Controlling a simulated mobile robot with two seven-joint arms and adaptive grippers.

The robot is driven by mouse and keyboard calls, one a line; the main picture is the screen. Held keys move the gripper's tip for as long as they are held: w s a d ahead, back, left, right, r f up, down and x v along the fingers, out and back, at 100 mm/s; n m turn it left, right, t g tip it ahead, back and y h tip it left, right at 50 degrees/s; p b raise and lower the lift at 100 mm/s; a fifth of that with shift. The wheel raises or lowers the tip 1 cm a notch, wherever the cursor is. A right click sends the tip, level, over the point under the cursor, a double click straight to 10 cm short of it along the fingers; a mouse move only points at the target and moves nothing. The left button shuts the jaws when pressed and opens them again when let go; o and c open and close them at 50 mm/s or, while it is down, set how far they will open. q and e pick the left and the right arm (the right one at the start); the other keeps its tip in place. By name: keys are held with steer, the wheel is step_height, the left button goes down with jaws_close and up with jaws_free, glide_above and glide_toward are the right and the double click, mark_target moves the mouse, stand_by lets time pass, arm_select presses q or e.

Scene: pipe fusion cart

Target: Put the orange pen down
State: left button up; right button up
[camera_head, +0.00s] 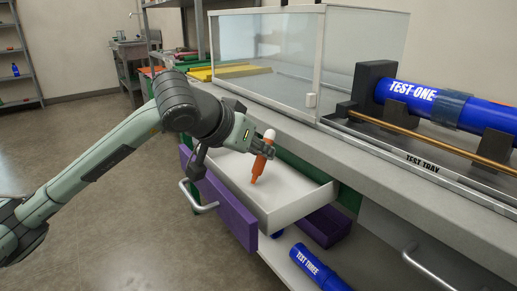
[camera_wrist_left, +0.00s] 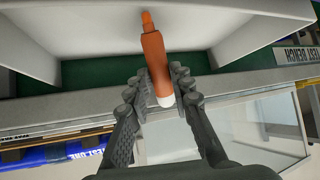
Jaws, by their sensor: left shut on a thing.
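The orange pen (camera_head: 260,162) has a white end and a narrow orange tip. In the head view it is tilted, white end up and tip pointing down over the open drawer (camera_head: 285,208). My left gripper (camera_head: 262,147) is shut on the pen near its upper part. In the left wrist view the pen (camera_wrist_left: 156,62) lies between the fingers of the left gripper (camera_wrist_left: 158,88), with the drawer's pale inside beyond it. I cannot tell if the tip touches the drawer floor. My right gripper is not in view.
The drawer has a purple front (camera_head: 228,207) with a metal handle. A glass enclosure (camera_head: 270,50) and a blue TEST ONE pipe (camera_head: 425,100) stand on the bench above. A blue TEST THREE pipe (camera_head: 315,267) and a purple bin (camera_head: 325,226) are below. The visible drawer floor looks empty.

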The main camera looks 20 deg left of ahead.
arm_select(q)
steer(key=shift+f, duration=0.1)
steer(key=o, duration=0.9)
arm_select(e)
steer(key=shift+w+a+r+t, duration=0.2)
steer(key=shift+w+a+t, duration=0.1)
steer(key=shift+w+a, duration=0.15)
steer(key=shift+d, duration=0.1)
arm_select(q)
steer(key=shift+r, duration=0.2)
steer(key=v, duration=1.2)
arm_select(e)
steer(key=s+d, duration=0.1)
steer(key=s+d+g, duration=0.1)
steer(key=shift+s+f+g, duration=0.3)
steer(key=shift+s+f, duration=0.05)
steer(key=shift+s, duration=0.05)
